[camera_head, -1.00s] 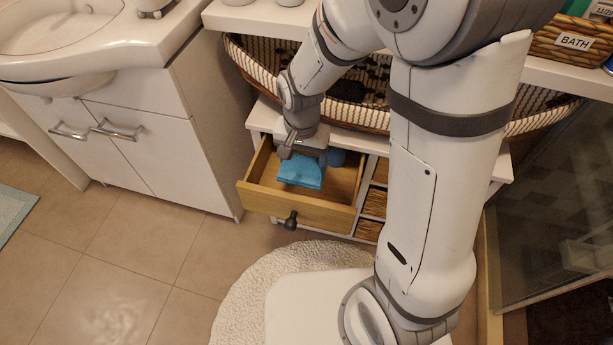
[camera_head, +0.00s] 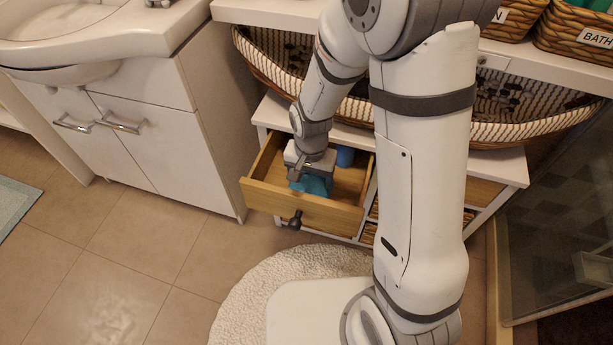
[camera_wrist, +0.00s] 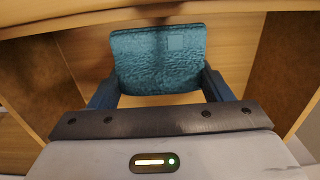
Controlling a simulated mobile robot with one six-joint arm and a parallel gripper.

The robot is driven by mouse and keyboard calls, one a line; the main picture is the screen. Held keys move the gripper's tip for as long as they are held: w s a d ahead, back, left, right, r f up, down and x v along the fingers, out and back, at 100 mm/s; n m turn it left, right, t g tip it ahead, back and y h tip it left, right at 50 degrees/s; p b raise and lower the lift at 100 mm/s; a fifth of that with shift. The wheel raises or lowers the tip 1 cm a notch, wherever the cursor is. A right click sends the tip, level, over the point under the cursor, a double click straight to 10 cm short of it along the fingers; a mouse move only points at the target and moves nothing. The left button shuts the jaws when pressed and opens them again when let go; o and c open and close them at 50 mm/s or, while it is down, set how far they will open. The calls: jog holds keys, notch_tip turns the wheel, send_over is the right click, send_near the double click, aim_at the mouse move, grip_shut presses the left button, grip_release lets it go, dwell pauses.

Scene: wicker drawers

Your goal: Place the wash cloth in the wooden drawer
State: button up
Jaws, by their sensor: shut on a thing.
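The blue wash cloth (camera_head: 318,187) is inside the open wooden drawer (camera_head: 305,210), low between its walls. My gripper (camera_head: 309,180) reaches down into the drawer and is shut on the cloth. The wrist view shows the textured cloth (camera_wrist: 160,62) between my two dark fingers, over the drawer's light wood floor (camera_wrist: 232,45). Whether the cloth touches the drawer floor cannot be told. My wrist hides part of the cloth in the head view.
A small blue object (camera_head: 345,156) stands at the drawer's back right. A dark knob (camera_head: 295,219) is on the drawer front. A striped wicker basket (camera_head: 262,68) sits above. A white sink cabinet (camera_head: 150,150) stands left. Wicker drawers are partly hidden behind my arm.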

aim_at(310, 176)
jog(key=o, duration=1)
jog(key=shift+c, duration=0.2)
notch_tip(310, 176, up, 12)
jog(key=p, duration=0.5)
jog(key=s+d+r+n+t, duration=0.1)
jog(key=s+d+r+n, duration=0.3)
jog(key=s+d+r, duration=0.6)
jog(key=shift+s+d+b, duration=0.3)
jog(key=shift+d, duration=0.55)
jog(key=shift+s, duration=0.1)
